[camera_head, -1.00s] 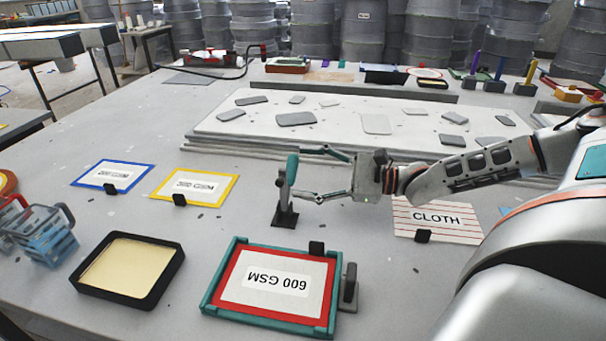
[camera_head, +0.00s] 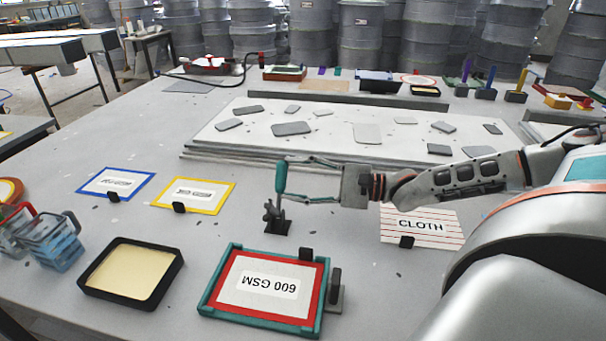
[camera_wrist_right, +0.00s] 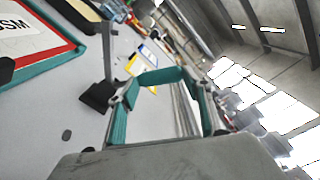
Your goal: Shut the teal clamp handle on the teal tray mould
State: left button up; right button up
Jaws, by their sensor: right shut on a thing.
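The teal tray mould (camera_head: 207,290) lies at the front middle with a red-bordered 600 GSM card in it. The teal clamp handle (camera_head: 281,179) stands about upright above a dark metal clamp base (camera_head: 277,226), on the table behind the tray and apart from its rim. My right gripper (camera_head: 284,178) reaches in from the right and is shut on the handle, its two fingers reaching it from the right. In the right wrist view a teal piece (camera_wrist_right: 160,75) spans between the fingertips; the tray's teal rim (camera_wrist_right: 45,66) is at upper left. My left gripper is out of view.
A grey block with a dark upright plate (camera_head: 335,288) stands at the tray's right side. A black frame (camera_head: 90,276) lies left of the tray. Yellow (camera_head: 158,203) and blue (camera_head: 83,188) cards lie beyond, a CLOTH card (camera_head: 440,240) under my right arm. A pale slab (camera_head: 345,105) lies behind.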

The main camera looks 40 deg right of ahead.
jog(key=shift+s+a+r+n+p, duration=0.25)
jog(key=shift+r+n+p, duration=0.15)
jog(key=shift+n, duration=0.1)
jog(key=shift+f, duration=0.15)
jog(key=o, duration=1.6)
jog(key=shift+s+d+f, duration=0.15)
jog(key=shift+s+d, duration=0.05)
jog(key=shift+s, duration=0.1)
jog(key=v, duration=1.1)
jog(key=shift+s, duration=0.1)
jog(key=shift+c, duration=0.4)
